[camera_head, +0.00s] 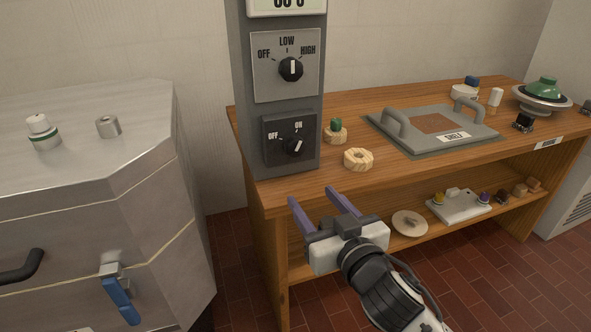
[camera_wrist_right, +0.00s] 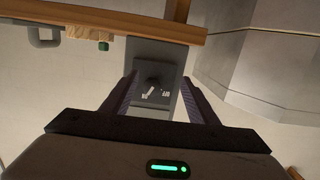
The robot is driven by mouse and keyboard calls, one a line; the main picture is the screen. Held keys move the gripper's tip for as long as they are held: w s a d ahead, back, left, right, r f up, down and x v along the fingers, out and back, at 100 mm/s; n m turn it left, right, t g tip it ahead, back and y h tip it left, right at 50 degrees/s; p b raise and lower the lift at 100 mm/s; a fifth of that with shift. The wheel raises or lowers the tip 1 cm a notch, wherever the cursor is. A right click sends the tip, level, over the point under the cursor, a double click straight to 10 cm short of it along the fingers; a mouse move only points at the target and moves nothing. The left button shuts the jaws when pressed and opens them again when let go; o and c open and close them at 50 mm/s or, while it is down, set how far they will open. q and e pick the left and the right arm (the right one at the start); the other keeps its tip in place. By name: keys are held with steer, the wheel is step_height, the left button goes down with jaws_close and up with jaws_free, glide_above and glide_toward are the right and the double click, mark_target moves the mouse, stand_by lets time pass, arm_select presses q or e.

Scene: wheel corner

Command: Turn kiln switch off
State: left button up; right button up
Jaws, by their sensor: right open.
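The kiln switch is a black knob (camera_head: 295,146) on a dark OFF/ON plate (camera_head: 278,153), low on the grey control column (camera_head: 244,100). Its white pointer is turned to the upper right, toward ON. My right gripper (camera_head: 312,195) is open and empty, below and in front of the switch, apart from it. In the right wrist view, the knob (camera_wrist_right: 152,86) shows between the two open fingers (camera_wrist_right: 160,80), upside down and further off. My left gripper is not in view.
A LOW/HIGH dial (camera_head: 291,69) sits above the switch. The wooden bench (camera_head: 390,98) holds a wooden ring (camera_head: 358,159), a green-topped piece (camera_head: 336,132) and a grey handled board (camera_head: 465,137). The metal kiln (camera_head: 100,160) stands at left.

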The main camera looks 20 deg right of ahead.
steer(key=t, duration=0.1)
glide_toward(297, 150)
steer(key=shift+m+h, duration=0.3)
steer(key=w, duration=0.9)
steer(key=shift+a+f, duration=0.1)
steer(key=shift+a, duration=0.25)
steer(key=c, duration=1)
steer(key=shift+c, duration=0.2)
